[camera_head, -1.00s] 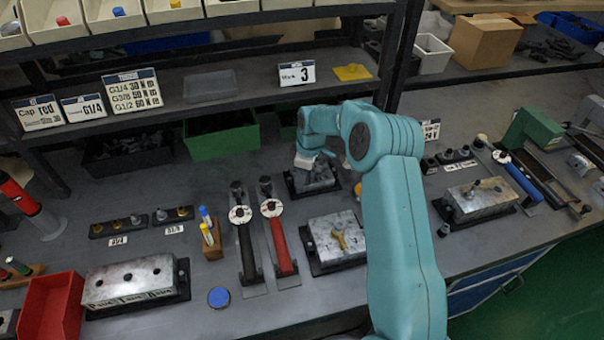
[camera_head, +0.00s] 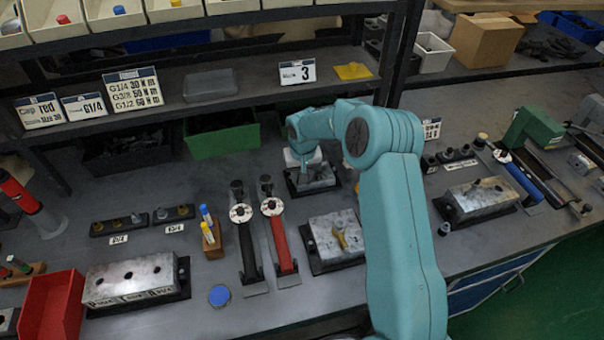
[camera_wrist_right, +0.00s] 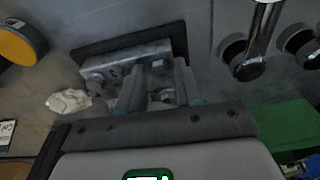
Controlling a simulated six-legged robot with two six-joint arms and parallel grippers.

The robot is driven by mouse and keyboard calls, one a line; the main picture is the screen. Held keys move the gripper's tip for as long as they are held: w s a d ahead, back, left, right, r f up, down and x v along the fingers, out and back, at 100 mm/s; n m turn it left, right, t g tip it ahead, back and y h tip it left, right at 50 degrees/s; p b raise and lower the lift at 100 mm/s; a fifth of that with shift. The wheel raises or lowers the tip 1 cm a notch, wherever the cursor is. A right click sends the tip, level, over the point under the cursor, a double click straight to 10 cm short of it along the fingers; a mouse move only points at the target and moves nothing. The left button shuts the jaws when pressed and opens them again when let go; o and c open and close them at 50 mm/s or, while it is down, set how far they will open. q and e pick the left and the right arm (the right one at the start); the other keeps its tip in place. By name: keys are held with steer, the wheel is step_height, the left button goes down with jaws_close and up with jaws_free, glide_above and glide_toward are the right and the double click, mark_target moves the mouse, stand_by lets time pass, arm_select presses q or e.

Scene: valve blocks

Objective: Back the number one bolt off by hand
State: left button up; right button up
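A small grey metal valve block (camera_head: 319,178) on a black base stands at the back middle of the bench. My right gripper (camera_wrist_right: 160,92) is at this block, pointing down; the teal forearm and wrist hide part of it in the head view. In the right wrist view, the block (camera_wrist_right: 110,68) lies under the fingers. The two fingers stand apart, with a small round bolt-like shape (camera_wrist_right: 162,96) between them; contact is unclear. No number one marking is legible on the block. My left gripper is not in view.
A block with a brass fitting (camera_head: 340,240) stands in front. Red (camera_head: 280,240) and black (camera_head: 246,245) torque wrenches lie to the left. A green bin (camera_head: 222,138) is behind, under a shelf. A pale crumpled cloth-like thing (camera_wrist_right: 68,101) shows beside the block.

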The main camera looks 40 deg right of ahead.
steer(key=shift+m, duration=1.2)
steer(key=shift+b, duration=0.35)
